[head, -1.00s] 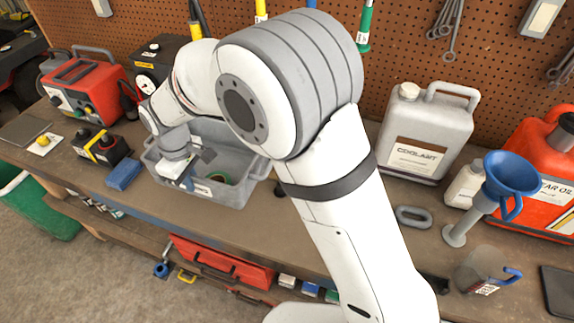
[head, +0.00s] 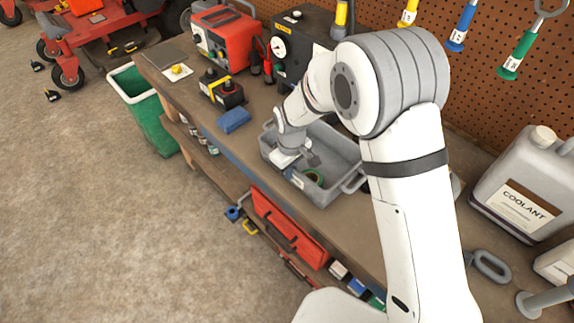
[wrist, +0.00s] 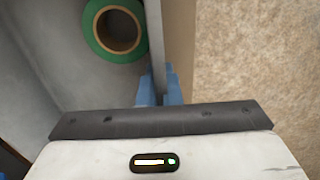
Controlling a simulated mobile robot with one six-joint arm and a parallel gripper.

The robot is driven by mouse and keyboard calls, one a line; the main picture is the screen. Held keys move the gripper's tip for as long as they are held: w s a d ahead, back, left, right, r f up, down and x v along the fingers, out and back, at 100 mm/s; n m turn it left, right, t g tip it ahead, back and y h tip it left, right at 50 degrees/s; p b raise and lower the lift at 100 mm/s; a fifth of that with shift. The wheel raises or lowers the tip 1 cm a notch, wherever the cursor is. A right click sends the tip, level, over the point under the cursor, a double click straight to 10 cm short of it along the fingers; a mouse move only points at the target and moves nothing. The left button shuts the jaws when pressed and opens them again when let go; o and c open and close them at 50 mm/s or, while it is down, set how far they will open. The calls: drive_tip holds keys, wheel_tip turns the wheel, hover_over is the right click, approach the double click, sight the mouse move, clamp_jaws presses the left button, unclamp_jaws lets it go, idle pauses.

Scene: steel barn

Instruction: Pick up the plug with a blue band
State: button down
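I cannot make out a plug with a blue band in either view. My gripper (head: 287,160) is at the left front part of the grey tray (head: 346,186) on the workbench. In the wrist view my blue fingertips (wrist: 159,88) are slightly apart, one on each side of the tray's wall (wrist: 155,40); whether they touch it is unclear. My wrist hides part of the tray's inside.
Small black-and-yellow items (head: 51,95) lie on the floor near a red mower (head: 100,35); their details are too small to tell. A green bin (head: 143,110) stands by the bench end. A blue block (head: 234,121) and a coolant jug (head: 522,190) stand on the bench. Floor at left is open.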

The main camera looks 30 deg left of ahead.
drive_tip(key=c, duration=2.1)
unclamp_jaws()
drive_tip(key=o, duration=0.5)
wheel_tip(320, 180, up, 12)
drive_tip(key=shift+r+b, duration=0.1)
drive_tip(key=shift+b, duration=1)
drive_tip(key=shift+d, duration=0.1)
